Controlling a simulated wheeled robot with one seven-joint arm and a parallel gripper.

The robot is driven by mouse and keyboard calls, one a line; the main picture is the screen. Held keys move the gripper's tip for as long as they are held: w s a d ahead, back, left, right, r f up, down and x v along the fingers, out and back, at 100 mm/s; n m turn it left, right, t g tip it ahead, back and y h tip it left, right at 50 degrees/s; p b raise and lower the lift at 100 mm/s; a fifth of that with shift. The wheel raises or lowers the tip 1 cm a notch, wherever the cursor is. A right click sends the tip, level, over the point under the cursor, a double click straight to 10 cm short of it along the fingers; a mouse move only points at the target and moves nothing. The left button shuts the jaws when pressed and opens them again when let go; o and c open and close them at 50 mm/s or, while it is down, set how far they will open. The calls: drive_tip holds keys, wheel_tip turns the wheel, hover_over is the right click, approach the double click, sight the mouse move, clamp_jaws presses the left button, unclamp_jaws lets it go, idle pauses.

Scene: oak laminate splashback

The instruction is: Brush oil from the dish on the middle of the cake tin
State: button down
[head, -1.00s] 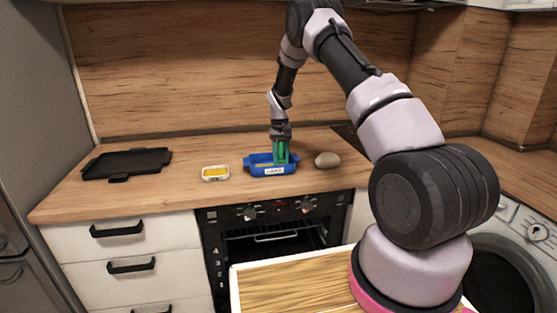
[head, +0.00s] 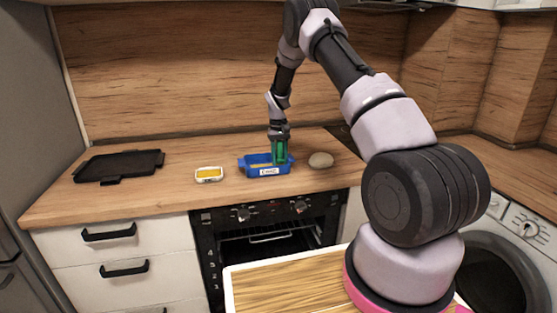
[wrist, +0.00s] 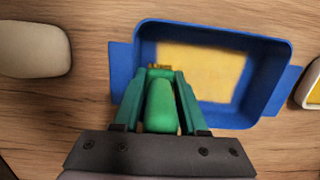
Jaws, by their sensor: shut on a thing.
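The cake tin (head: 250,170) is a blue rectangular tin with side handles on the counter. A pale yellow area shows on its floor in the wrist view (wrist: 205,72). My gripper (head: 279,155) points down over the tin's right part. It is shut on a green brush (wrist: 160,105), whose tan bristle end shows just past the fingertips, over the tin's edge area. Whether the bristles touch the tin's floor cannot be told. The white dish (head: 209,179) with yellow oil stands left of the tin. Its edge also shows at the right of the wrist view (wrist: 314,92).
A grey-beige rounded stone-like object (head: 321,160) lies right of the tin. A black tray (head: 118,166) lies at the counter's left. The counter between tray and dish is clear. The wooden splashback (head: 200,75) rises behind.

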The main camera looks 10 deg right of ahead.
sight(279, 141)
drive_tip(key=shift+r, duration=3.8)
drive_tip(key=shift+a, duration=0.1)
